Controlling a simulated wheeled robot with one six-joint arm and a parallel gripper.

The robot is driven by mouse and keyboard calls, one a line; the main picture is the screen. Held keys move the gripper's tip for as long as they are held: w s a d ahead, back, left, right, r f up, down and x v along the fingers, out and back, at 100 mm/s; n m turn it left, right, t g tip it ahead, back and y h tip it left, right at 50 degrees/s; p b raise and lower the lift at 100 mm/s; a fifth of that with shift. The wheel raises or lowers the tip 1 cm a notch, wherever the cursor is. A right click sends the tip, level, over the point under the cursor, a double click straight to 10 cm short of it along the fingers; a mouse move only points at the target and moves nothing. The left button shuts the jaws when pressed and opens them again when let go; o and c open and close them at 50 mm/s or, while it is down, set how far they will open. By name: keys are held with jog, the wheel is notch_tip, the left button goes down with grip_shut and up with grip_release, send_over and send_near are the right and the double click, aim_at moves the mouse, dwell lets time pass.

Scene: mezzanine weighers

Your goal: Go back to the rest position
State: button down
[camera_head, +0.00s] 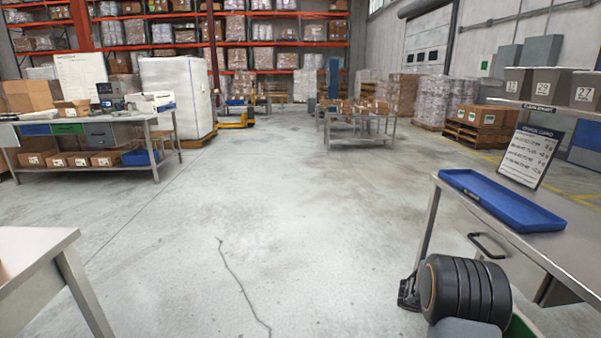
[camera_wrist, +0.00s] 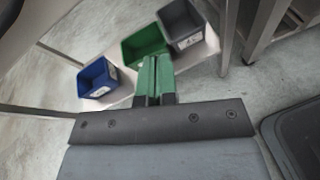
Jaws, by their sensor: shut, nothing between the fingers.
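My gripper (camera_wrist: 155,64) shows in the wrist view as two green fingers side by side, closed together with nothing between them. It points toward small bins on a light surface below and appears apart from them. In the head view, part of my dark arm shows at the lower right beside the right-hand workbench (camera_head: 432,220); the fingers cannot be made out there.
A blue tray (camera_head: 476,187) and a sign card (camera_head: 530,155) are on the right workbench. Blue (camera_wrist: 97,82), green (camera_wrist: 143,46) and grey (camera_wrist: 183,24) bins show in the wrist view. A table corner (camera_head: 35,245) is at lower left. The middle floor is clear.

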jog(key=s+a+r+m+t+y+p, duration=0.1)
jog(key=s+a+r+m+y+p, duration=0.45)
jog(key=a+r, duration=0.4)
jog(key=s+a+r+m+t+y+p, duration=0.1)
jog(key=s+a+r+m+y+p, duration=0.5)
jog(key=a, duration=0.6)
jog(key=s+a+r+t+y+p, duration=0.1)
jog(key=a+r+p, duration=0.2)
jog(key=r, duration=0.3)
jog(key=s+a+r+m+t+p, duration=0.1)
jog(key=a+r+t+p, duration=0.1)
jog(key=r, duration=0.4)
jog(key=s+a+r+t+y+p, duration=0.1)
jog(key=a+r+p, duration=0.4)
jog(key=r+p, duration=0.1)
jog(key=shift+r+y+p, duration=0.35)
jog(key=shift+r, duration=0.25)
jog(key=shift+a+m, duration=0.1)
jog(key=shift+m, duration=0.15)
